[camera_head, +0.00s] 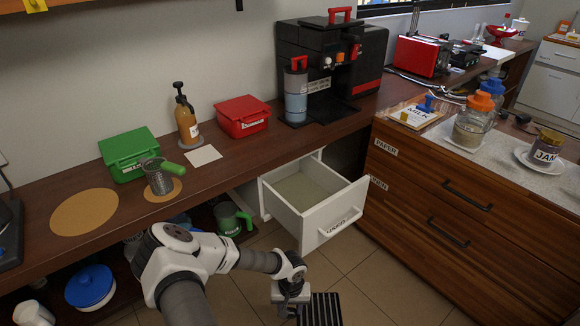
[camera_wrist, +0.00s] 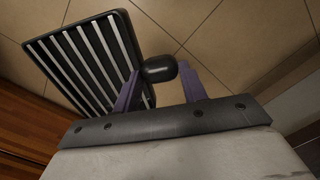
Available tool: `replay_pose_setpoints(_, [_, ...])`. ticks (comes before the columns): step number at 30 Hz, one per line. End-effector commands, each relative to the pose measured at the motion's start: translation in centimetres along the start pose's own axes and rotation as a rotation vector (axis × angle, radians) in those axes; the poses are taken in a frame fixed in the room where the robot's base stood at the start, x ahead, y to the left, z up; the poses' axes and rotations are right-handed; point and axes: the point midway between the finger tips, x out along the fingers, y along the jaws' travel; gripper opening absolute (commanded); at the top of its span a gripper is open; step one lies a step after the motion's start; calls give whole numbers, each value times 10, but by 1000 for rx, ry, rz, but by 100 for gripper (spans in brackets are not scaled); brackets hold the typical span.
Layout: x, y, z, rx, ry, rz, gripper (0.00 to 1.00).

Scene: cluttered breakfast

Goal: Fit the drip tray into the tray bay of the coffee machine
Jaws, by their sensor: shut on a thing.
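The drip tray (camera_wrist: 85,65) is a dark tray with light slats. My gripper (camera_wrist: 158,76) is shut on the dark knob-like handle at its edge, as the wrist view shows. In the head view the drip tray (camera_head: 322,310) hangs low over the tiled floor at the bottom edge, partly cut off, with my gripper (camera_head: 290,300) beside it. The coffee machine (camera_head: 360,50), black with red parts, stands on the counter at the back. A dark flat base (camera_head: 318,108) shows at its front; I cannot make out the tray bay clearly.
An open white drawer (camera_head: 325,215) juts out below the counter, between my gripper and the coffee machine. A red box (camera_head: 242,116), a green box (camera_head: 128,153) and a bottle (camera_head: 186,118) stand left of the machine. Tiled floor (camera_head: 385,280) is free to the right.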

Motion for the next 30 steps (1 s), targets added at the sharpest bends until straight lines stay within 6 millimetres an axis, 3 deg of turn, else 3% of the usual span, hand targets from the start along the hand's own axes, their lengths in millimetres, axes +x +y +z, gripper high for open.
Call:
replay_pose_setpoints(10, [-1, 1, -1, -2, -1, 5, 0])
replay_pose_setpoints(18, [-50, -2, -36, -3, 3, -2, 0])
replay_pose_setpoints(20, [-47, -2, -33, -2, -1, -2, 0])
replay_pose_setpoints(27, [-4, 0, -3, 1, -1, 0, 0])
replay_pose_setpoints(30, [-1, 0, 0, 5, 3, -4, 0])
